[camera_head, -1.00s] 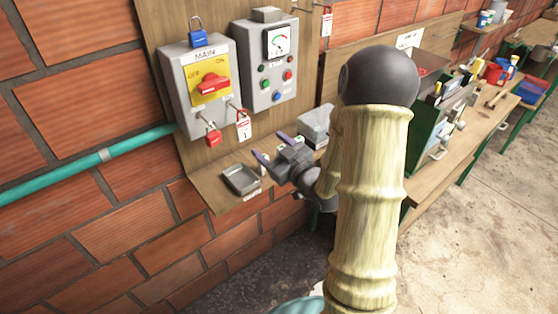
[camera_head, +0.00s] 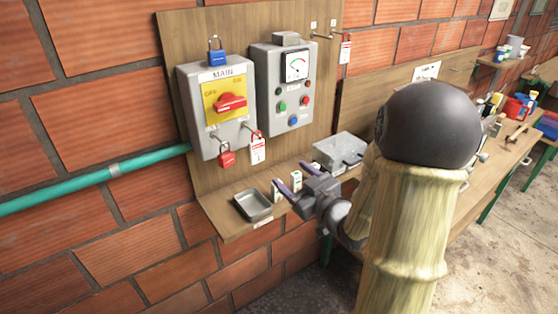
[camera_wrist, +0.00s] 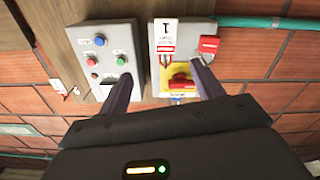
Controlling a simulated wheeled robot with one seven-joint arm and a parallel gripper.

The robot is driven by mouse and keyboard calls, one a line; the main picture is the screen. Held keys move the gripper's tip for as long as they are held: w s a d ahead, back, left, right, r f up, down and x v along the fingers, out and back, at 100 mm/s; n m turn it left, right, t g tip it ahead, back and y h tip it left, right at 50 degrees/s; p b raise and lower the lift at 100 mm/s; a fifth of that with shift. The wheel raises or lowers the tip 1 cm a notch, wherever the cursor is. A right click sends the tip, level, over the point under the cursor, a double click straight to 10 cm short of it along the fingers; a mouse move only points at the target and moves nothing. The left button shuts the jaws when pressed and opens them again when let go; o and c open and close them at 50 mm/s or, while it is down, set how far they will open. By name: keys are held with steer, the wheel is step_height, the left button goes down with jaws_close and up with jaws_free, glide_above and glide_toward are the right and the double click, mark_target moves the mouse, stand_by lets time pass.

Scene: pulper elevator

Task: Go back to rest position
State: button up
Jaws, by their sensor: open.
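My gripper (camera_head: 284,192) is open, with its two purple-grey fingers apart and nothing between them. In the head view it hangs over the wooden shelf (camera_head: 225,222), below the panel boxes and just right of the grey metal tray (camera_head: 253,205). In the wrist view the gripper (camera_wrist: 160,85) points toward the panel; the button box (camera_wrist: 102,55) shows near the left finger. The MAIN switch box, with its red knob (camera_wrist: 180,82) on a yellow plate, shows between the fingers and by the right finger.
A blue padlock (camera_head: 217,56) sits on top of the MAIN box (camera_head: 195,110). A red padlock (camera_head: 226,156) and a white tag (camera_head: 258,150) hang below. A grey box (camera_head: 340,150) stands behind my gripper. A workbench (camera_head: 485,185) with tools runs right; concrete floor beside it is bare.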

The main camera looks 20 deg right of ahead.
step_height(320, 180, down, 8)
steer(key=s+m+g+h, duration=0.3)
steer(key=g+h, duration=0.2)
steer(key=g, duration=0.2)
steer(key=s+a+f+m+g, duration=0.1)
steer(key=s+a+g, duration=0.2)
steer(key=s, duration=0.3)
steer(key=s+a+f+m+g, duration=0.2)
steer(key=s+a+g, duration=0.1)
steer(key=s, duration=0.3)
steer(key=shift+s+g+h, duration=0.3)
steer(key=shift+s+g, duration=0.1)
steer(key=shift+g, duration=0.4)
